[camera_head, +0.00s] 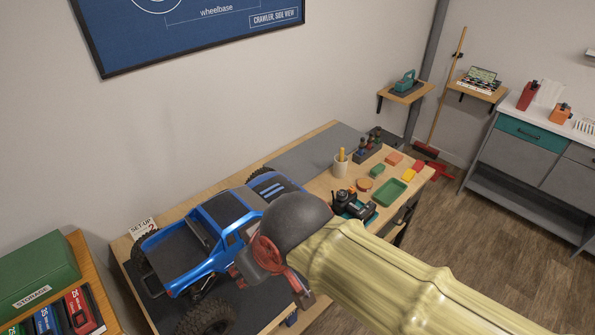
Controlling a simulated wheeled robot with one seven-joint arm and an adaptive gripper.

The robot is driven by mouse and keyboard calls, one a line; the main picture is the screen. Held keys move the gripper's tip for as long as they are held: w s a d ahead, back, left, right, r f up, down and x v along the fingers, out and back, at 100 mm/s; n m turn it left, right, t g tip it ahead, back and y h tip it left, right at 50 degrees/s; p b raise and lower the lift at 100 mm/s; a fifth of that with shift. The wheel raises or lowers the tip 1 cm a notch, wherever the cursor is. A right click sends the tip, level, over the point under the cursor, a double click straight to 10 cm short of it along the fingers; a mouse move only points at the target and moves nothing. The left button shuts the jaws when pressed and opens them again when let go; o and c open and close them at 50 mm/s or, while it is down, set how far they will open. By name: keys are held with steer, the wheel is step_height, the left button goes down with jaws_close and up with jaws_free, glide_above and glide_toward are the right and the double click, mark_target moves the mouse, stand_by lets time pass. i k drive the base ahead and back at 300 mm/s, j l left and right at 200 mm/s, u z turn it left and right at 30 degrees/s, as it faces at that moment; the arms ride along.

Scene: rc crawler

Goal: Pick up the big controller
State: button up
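A black controller-like object (349,201), perhaps the big controller, stands on a teal pad on the workbench, just right of my arm's dark wrist. The wrist and pale sleeve may hide part of its surroundings. My gripper (302,290), with reddish and dark parts, hangs below the wrist over the front of the bench, beside the blue crawler truck (215,235). It is apart from the controller. Its fingers are mostly turned away or hidden, so I cannot tell whether they are open or shut.
The wooden workbench (413,187) carries a green tray (388,193), a pencil cup (340,166), small coloured blocks and a grey mat (315,150). A green storage box (35,272) stands at left. The floor at right (495,240) is clear.

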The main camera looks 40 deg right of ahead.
mark_target(363, 214)
steer(key=z, duration=1.75)
steer(key=i+u, duration=0.25)
steer(key=i, duration=0.4)
